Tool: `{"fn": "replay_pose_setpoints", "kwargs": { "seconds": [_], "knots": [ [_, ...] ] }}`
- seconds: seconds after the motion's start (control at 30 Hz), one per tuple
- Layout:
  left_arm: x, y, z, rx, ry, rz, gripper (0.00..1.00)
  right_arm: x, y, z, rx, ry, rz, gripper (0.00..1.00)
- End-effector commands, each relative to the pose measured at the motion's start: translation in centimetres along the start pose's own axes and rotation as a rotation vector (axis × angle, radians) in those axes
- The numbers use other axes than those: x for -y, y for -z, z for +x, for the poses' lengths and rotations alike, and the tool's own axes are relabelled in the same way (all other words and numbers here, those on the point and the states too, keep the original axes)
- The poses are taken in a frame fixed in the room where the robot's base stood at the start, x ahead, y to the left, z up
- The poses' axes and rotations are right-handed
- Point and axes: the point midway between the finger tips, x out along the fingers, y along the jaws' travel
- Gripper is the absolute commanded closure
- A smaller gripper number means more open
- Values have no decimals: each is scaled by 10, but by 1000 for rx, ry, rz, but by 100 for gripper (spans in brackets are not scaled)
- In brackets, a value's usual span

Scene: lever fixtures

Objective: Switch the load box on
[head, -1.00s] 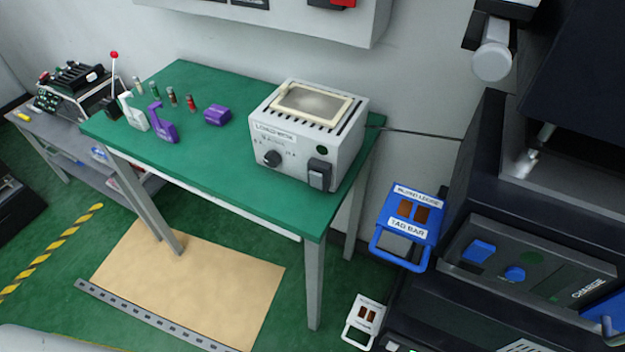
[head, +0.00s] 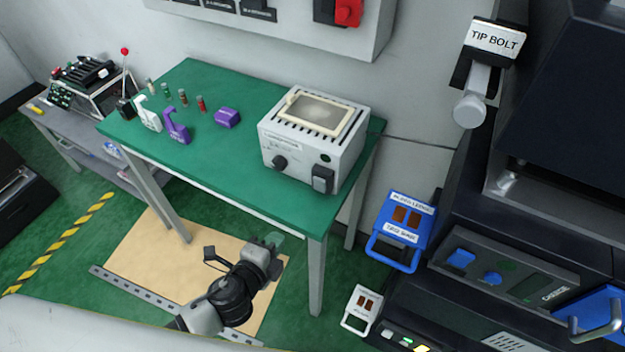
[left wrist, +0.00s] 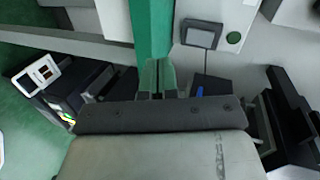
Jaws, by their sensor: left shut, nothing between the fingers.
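The load box (head: 305,158) is a pale grey box on the right end of the green table, with a cream-framed panel on top. Its front carries a dark round knob (head: 279,163), a dark rocker switch (head: 323,180) and a small green round spot (head: 326,158). The switch also shows in the left wrist view (left wrist: 201,34), up and right of the fingers. My left gripper (head: 276,240) is in front of the table and below its top, apart from the box. In the left wrist view its fingers (left wrist: 158,79) are shut and empty. My right gripper is not seen.
The green table (head: 215,165) also holds a purple block (head: 228,117), white and purple levers and several small cylinders. A dark machine with a blue-handled box (head: 405,222) stands to the right. The tan mat (head: 150,257) lies below the table.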

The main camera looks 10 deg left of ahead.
Motion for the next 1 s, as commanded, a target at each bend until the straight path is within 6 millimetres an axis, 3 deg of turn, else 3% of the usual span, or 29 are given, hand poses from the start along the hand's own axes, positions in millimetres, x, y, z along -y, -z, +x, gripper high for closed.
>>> {"fn": "replay_pose_setpoints", "kwargs": {
  "seconds": [0.03, 0.1, 0.2, 0.63, 0.77, 1.0],
  "knots": [
    [20, 8, -7, -21, 36, 31, 100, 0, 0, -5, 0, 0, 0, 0],
    [38, 17, -14, -41, 75, 62, 100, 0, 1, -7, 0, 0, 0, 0],
    [52, 24, -21, -55, 109, 89, 100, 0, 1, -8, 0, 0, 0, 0],
    [58, 26, -22, -61, 124, 99, 100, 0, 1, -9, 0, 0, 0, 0],
    [60, 27, -12, -61, 124, 99, 100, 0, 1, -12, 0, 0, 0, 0],
    [68, 31, 32, -60, 125, 99, 100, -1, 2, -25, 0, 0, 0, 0]
  ]
}}
